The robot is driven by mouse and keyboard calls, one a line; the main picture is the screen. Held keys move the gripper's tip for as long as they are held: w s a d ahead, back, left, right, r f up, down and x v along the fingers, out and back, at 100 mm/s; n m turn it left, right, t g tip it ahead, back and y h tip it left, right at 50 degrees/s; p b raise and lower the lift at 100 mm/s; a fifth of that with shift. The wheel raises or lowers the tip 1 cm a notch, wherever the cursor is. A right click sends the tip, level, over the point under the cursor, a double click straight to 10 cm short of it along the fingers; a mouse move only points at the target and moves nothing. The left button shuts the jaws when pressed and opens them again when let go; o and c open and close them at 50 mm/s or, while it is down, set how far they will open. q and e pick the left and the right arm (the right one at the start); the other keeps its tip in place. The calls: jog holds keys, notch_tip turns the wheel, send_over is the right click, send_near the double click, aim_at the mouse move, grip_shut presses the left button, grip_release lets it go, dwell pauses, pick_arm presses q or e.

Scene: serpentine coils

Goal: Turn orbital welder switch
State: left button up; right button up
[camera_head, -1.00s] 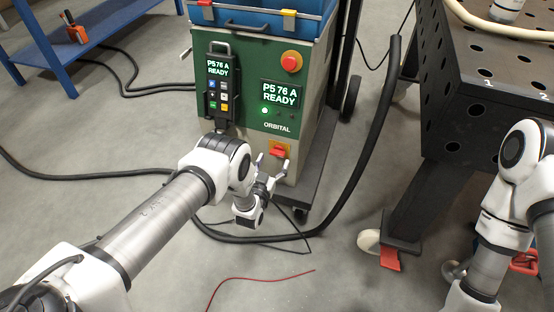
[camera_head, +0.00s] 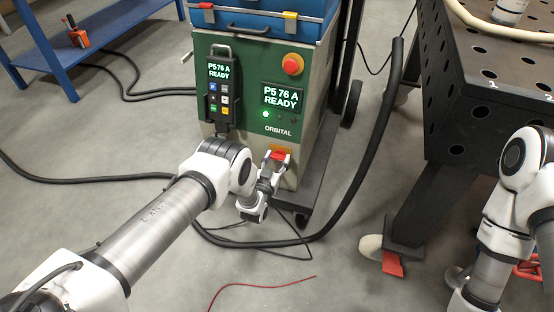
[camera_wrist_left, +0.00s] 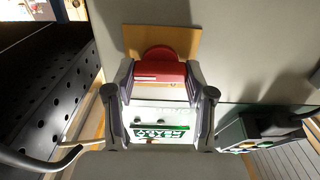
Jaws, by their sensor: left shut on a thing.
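The orbital welder (camera_head: 237,93) is a green and grey cabinet on a cart in the head view. Its red switch (camera_head: 279,155) sits on a yellow plate low on the front face. My left gripper (camera_head: 276,161) is at the switch, its fingers on either side of the red handle. In the left wrist view, the left gripper (camera_wrist_left: 160,82) is shut on the red switch (camera_wrist_left: 160,72), with the yellow plate (camera_wrist_left: 190,42) behind it. My right gripper is out of view; only part of that arm shows at the right.
A handheld pendant (camera_head: 221,90) hangs on the cabinet, left of a display reading "P5 76 A READY" (camera_head: 282,97). A red stop button (camera_head: 292,64) is above the display. A black perforated table (camera_head: 480,90) stands at right. Black cables (camera_head: 370,150) lie around the cart.

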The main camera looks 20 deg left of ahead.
pick_arm(q)
jog(key=shift+n, duration=0.4)
jog(key=n, duration=0.3)
jog(key=shift+a+n+b, duration=0.1)
jog(key=shift+n+b, duration=0.2)
jog(key=shift+n, duration=0.1)
jog(key=n, duration=0.4)
jog(key=shift+n, duration=0.3)
jog(key=n, duration=0.4)
jog(key=shift+a+b, duration=0.1)
jog(key=shift+b, duration=0.25)
jog(key=n, duration=0.4)
jog(key=shift+f, duration=0.1)
jog(key=shift+n, duration=0.4)
jog(key=o, duration=1.2)
jog(key=shift+c, duration=0.2)
